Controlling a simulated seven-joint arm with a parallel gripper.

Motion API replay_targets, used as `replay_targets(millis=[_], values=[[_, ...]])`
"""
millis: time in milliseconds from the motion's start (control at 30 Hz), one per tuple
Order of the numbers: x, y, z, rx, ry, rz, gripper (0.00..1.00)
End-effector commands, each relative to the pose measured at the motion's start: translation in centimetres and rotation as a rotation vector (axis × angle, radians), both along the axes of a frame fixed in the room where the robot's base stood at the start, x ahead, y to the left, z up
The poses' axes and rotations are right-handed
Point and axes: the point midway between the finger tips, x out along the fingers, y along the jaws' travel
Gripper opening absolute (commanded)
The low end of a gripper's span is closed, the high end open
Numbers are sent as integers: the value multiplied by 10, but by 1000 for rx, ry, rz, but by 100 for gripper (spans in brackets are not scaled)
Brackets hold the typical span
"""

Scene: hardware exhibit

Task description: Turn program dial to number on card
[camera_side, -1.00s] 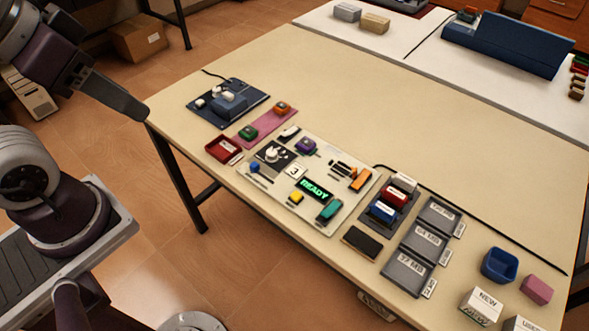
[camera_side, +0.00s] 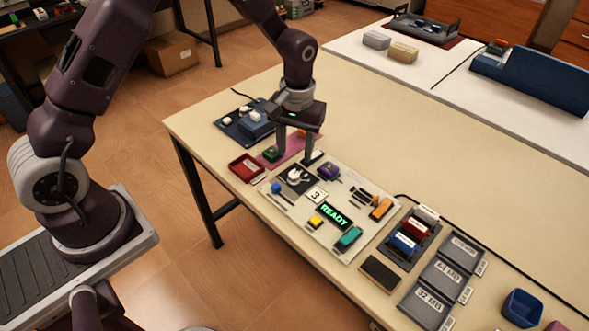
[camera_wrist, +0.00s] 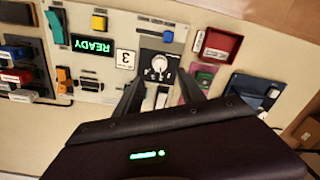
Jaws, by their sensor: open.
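The program dial (camera_side: 295,175) is a white knob on a black square plate at the upper left of the light control panel. It also shows in the wrist view (camera_wrist: 158,65), with its plate (camera_wrist: 172,48) around it. The card (camera_side: 317,195) beside it reads 3; it appears upside down in the wrist view (camera_wrist: 125,60). My gripper (camera_side: 294,158) points down, open and empty, behind the dial in the side view. In the wrist view its fingers (camera_wrist: 160,88) are apart, near the dial's edge. I cannot tell which number the dial points to.

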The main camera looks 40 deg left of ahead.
Motion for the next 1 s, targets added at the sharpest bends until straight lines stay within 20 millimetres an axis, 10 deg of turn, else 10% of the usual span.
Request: replay_targets(millis=[400, 700, 1000], values=[[-1, 2, -69, 0, 7, 1, 47], [-1, 2, -74, 0, 4, 1, 47], [-1, 2, -74, 0, 5, 1, 0]])
